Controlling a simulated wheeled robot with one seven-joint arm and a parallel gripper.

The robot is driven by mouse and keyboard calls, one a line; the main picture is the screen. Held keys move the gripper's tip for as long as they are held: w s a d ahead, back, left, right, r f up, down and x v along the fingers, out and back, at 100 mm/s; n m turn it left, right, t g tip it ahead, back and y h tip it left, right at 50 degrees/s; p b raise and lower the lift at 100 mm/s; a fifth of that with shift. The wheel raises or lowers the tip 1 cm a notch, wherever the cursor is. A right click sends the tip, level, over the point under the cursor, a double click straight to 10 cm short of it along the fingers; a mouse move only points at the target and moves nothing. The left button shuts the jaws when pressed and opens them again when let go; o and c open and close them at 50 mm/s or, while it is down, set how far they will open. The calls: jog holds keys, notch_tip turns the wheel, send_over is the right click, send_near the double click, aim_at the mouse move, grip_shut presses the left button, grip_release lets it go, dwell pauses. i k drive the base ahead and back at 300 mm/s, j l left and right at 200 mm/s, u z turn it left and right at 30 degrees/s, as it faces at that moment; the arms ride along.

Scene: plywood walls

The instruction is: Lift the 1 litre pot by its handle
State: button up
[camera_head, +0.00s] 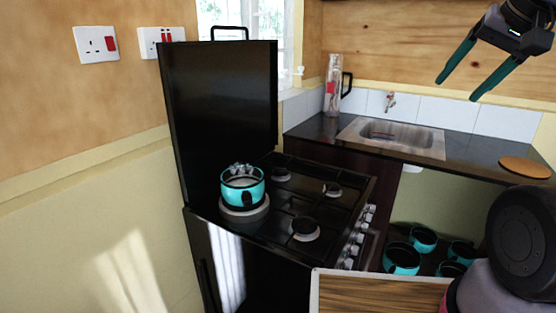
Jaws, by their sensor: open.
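A small teal pot (243,188) stands upright on the front left burner of the black stove (270,224). Something grey and knobbed shows at its top, and a dark handle part (247,199) shows on its near side. Several other teal pots (402,258) stand low under the counter at the right; I cannot read any size on them. My gripper (458,88) is at the upper right, high above the counter. Its two teal fingers are spread, with nothing between them, far from the stove pot.
The stove's raised black lid (218,115) stands behind and left of the pot. Control knobs (358,238) line the stove's right edge. A sink (392,137), a bottle (333,86) and a round wooden board (525,167) are on the counter. A wooden top (378,292) is nearest.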

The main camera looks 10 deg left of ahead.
aim_at(247, 190)
jog(key=l+u, duration=0.1)
jog(key=u, duration=1.05)
jog(key=k+j, duration=0.05)
